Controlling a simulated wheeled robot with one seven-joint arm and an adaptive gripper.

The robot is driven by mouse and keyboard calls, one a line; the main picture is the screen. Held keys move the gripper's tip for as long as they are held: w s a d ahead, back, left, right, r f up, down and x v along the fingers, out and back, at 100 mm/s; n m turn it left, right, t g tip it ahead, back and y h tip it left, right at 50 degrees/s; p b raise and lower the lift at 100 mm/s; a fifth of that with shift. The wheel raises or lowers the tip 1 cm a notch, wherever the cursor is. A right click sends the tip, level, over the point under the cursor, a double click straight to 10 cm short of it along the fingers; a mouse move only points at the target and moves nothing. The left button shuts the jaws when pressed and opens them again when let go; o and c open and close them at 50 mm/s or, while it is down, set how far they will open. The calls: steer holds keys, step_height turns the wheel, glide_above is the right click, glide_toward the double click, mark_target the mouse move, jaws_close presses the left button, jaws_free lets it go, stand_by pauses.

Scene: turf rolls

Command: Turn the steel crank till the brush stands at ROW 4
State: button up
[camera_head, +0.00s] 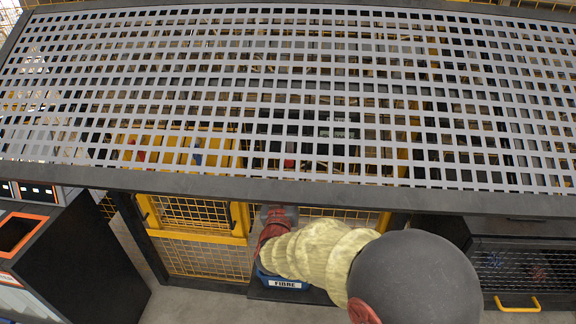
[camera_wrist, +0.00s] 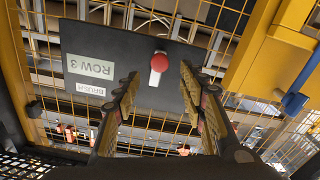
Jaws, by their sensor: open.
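In the wrist view a dark panel (camera_wrist: 120,47) carries two upside-down labels, a larger one reading ROW 3 (camera_wrist: 90,67) and a smaller one that seems to read BRUSH (camera_wrist: 90,88). The steel crank (camera_wrist: 154,78) is a short silver arm with a red knob (camera_wrist: 160,60) on the panel's right half. My gripper (camera_wrist: 160,82) is open, its two padded fingers reaching toward the panel on either side of the crank. No finger visibly touches the knob or crank. The brush itself is not distinguishable. In the head view the crank and gripper cannot be made out.
A yellow post (camera_wrist: 237,57) and a blue handle (camera_wrist: 293,103) stand right of the panel, with yellow mesh behind. In the head view a perforated grey top (camera_head: 290,85) spans above my arm. A blue FIBRE bin (camera_head: 285,283) is below it; a dark cabinet (camera_head: 80,255) stands left.

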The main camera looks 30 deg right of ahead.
steer(key=b+x, duration=0.1)
steer(key=x, duration=0.6)
steer(key=shift+b, duration=0.3)
steer(key=shift+w+d, duration=0.1)
steer(key=shift+c, duration=0.4)
jaws_close()
